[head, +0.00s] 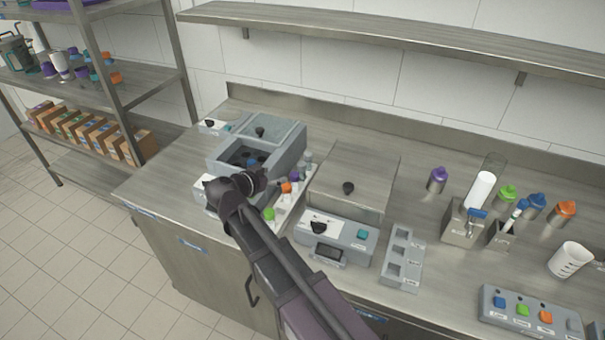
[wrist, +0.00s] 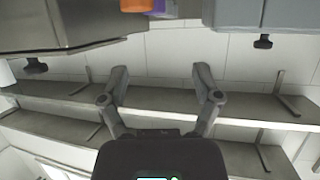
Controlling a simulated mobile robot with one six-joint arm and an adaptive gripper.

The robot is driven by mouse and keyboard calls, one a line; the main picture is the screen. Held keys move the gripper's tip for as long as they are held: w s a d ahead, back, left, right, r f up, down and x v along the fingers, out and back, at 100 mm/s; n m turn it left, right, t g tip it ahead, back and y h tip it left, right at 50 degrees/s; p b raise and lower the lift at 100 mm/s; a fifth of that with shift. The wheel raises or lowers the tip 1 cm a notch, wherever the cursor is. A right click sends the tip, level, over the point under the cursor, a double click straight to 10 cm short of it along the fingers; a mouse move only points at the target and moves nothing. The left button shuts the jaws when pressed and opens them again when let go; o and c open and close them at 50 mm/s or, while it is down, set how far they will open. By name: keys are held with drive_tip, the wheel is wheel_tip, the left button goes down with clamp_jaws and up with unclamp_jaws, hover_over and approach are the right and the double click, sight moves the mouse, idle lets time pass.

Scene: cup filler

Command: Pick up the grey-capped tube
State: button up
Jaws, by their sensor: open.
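The grey-capped tube (head: 307,157) stands at the back end of a white rack (head: 283,208) in the head view, behind the purple-capped tube (head: 294,176) and the orange-capped tube (head: 287,187). My gripper (head: 277,183) is just left of the orange and purple caps, with its fingers partly hidden by my wrist. In the wrist view my gripper (wrist: 161,78) is open, with nothing between its fingers. The orange cap (wrist: 137,5) and purple cap (wrist: 180,8) show at that view's top edge.
A grey machine with its lid open (head: 262,135) stands left of the rack. A steel-lidded box (head: 352,178) stands close on the right. A green-capped tube (head: 269,213) is at the rack's front end. A wall shelf (head: 400,30) runs above the bench.

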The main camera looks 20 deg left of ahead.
drive_tip(key=b, duration=0.3)
approach(301, 164)
drive_tip(key=x, duration=0.2)
drive_tip(key=shift+w+d+f, duration=0.15)
drive_tip(key=shift+d+f, duration=0.05)
drive_tip(key=shift+f, duration=0.05)
drive_tip(key=shift+w+d+f, duration=0.1)
drive_tip(key=shift+w+d, duration=0.1)
drive_tip(key=shift+w, duration=0.25)
drive_tip(key=shift+w, duration=0.1)
drive_tip(key=b+x, duration=0.1)
drive_tip(key=x, duration=0.3)
drive_tip(key=shift+a+b, duration=0.15)
drive_tip(key=shift+b, duration=0.25)
drive_tip(key=shift+w+f, duration=0.15)
drive_tip(key=shift+w, duration=0.3)
clamp_jaws()
